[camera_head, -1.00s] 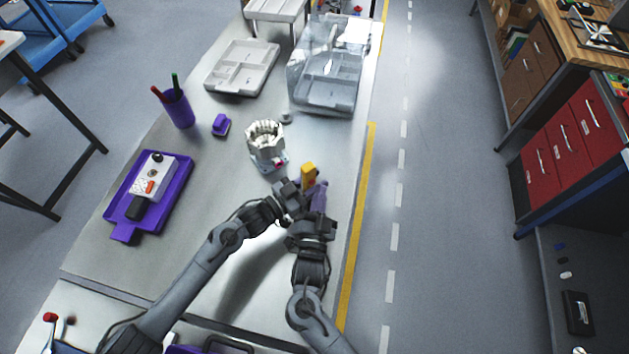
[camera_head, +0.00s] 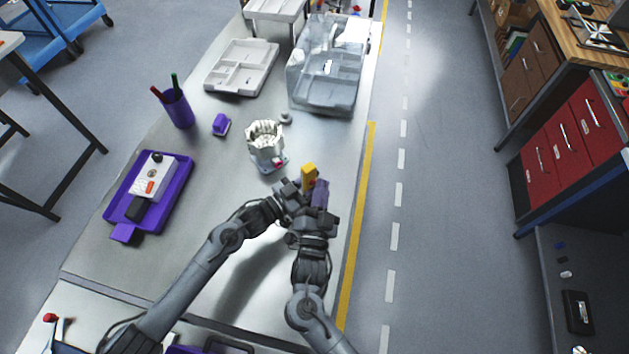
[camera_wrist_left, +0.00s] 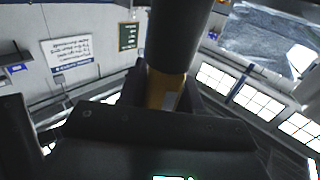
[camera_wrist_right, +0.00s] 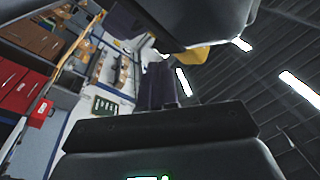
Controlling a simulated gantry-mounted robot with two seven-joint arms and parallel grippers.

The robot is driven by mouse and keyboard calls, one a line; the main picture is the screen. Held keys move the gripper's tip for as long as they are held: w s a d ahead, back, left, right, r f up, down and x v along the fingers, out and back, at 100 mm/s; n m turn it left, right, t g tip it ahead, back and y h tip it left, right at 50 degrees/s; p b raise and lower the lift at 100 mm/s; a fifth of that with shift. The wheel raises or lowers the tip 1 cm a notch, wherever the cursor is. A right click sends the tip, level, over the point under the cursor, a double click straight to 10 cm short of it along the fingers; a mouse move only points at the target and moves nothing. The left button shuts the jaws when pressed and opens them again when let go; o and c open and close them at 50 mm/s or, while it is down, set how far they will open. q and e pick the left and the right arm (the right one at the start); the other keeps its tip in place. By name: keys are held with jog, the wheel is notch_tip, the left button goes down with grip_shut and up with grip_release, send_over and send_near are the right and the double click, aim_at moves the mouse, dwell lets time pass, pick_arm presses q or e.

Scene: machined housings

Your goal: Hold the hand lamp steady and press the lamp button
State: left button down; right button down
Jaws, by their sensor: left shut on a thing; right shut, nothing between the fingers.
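The yellow hand lamp (camera_head: 309,174) is held above the right part of the bench. The right wrist view shows the purple fingers (camera_wrist_right: 158,85) and a bit of yellow lamp (camera_wrist_right: 202,56). Contact with the button cannot be told.
A white toothed housing (camera_head: 266,143) stands just beyond the lamp. A purple tray (camera_head: 178,203) with a button box is at left, with a pen cup (camera_head: 178,109) and small purple block (camera_head: 221,124) farther back. A grey tray (camera_head: 242,67) and clear bin (camera_head: 327,68) stand at the back.

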jog(key=shift+s+d, duration=0.3)
jog(key=shift+s, duration=0.6)
jog(key=shift+s+d, duration=0.35)
jog(key=shift+s, duration=0.55)
jog(key=shift+s+d, duration=0.3)
jog(key=shift+s, duration=0.6)
jog(key=s+d, duration=0.1)
jog(key=s+d+f, duration=0.1)
jog(key=s+d, duration=0.1)
jog(key=shift+s+f, duration=0.1)
jog(key=shift+f, duration=0.15)
dwell(0.3)
jog(key=w+a, duration=0.5)
jog(key=w, duration=0.2)
jog(key=shift+w, duration=0.15)
dwell(0.5)
jog(key=shift+w+a, duration=0.1)
jog(key=shift+w, duration=0.05)
dwell(2.0)
jog(key=shift+w+a, duration=0.15)
jog(key=shift+w, duration=0.05)
jog(key=shift+w, duration=0.15)
dwell(0.6)
